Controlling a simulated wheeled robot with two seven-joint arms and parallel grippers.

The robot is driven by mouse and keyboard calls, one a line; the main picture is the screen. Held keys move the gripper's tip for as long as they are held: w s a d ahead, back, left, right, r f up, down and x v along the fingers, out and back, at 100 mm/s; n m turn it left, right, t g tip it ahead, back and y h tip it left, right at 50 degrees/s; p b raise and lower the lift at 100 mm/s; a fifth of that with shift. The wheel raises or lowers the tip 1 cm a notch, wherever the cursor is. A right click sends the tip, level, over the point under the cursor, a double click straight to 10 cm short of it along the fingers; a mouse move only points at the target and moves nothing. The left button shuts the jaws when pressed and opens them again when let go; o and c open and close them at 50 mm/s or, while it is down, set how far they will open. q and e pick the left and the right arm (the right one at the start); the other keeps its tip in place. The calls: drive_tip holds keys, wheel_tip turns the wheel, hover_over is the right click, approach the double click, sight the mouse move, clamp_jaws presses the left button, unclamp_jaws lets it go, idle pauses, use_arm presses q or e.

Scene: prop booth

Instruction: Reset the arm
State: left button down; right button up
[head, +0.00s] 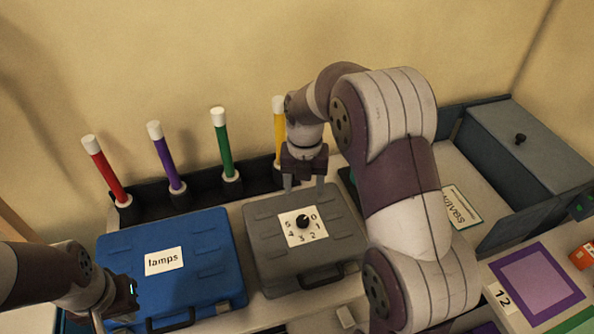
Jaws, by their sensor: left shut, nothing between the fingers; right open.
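My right gripper (304,184) hangs pointing down over the back part of the grey case (345,235). Its two fingers are apart with nothing between them; I cannot tell whether the tips touch the lid. The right arm bends across the middle of the view and hides part of the bench. My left gripper (121,297) is at the lower left, by the front left of the blue case (218,262). It is shut and empty, and its fingers are barely visible.
The grey case carries a numbered dial (302,222); the blue case is labelled "lamps". Red, purple, green and yellow white-capped sticks (222,145) stand in a black rack (150,207) behind.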

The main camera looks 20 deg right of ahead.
drive_tip(key=s+a+m, duration=0.1)
drive_tip(key=s+m, duration=0.7)
drive_tip(key=m, duration=0.7)
drive_tip(key=s+a+m+t, duration=0.1)
drive_tip(key=s+m, duration=0.6)
drive_tip(key=m, duration=0.8)
drive_tip(key=shift+s+a+f+m, duration=0.35)
drive_tip(key=shift+a+m, duration=0.05)
drive_tip(key=shift+a, duration=0.3)
